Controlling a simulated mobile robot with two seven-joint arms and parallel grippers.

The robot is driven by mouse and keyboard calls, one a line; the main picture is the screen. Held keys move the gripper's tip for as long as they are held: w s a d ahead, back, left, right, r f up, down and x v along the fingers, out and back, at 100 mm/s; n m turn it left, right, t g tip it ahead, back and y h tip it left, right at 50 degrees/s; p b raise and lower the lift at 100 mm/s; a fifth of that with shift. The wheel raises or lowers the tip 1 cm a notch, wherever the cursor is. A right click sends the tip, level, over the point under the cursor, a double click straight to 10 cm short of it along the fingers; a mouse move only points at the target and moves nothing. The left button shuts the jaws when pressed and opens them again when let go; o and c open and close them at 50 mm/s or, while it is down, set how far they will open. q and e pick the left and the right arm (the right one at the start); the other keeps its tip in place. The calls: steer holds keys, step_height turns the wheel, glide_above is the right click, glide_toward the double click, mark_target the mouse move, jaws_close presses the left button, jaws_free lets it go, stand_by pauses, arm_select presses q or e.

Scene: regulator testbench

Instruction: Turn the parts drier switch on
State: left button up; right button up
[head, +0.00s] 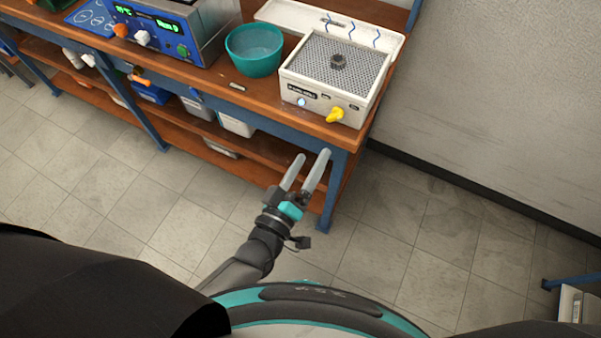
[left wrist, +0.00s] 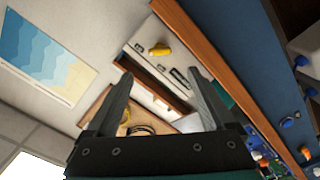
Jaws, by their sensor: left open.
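The parts drier (head: 371,92) is a white box with a mesh top, at the right end of the bench. Its front carries a yellow knob (head: 335,114), a small pale-blue round part (head: 302,102) and a dark label. I cannot tell the switch's position. The yellow knob also shows in the left wrist view (left wrist: 159,49), beyond the fingers. My left gripper (head: 314,155) is open and empty, in front of the bench edge and apart from the drier. My right gripper is not in view.
A teal bowl (head: 254,50) stands left of the drier, and a blue machine with a lit display (head: 160,25) stands farther left. The wooden bench edge (head: 230,92) runs in front. Bins (head: 236,124) sit on the shelf below.

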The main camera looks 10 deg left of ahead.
arm_select(q)
steer(key=v, duration=0.3)
steer(key=shift+s+a, duration=0.15)
steer(key=shift+s, duration=0.15)
stand_by(0.3)
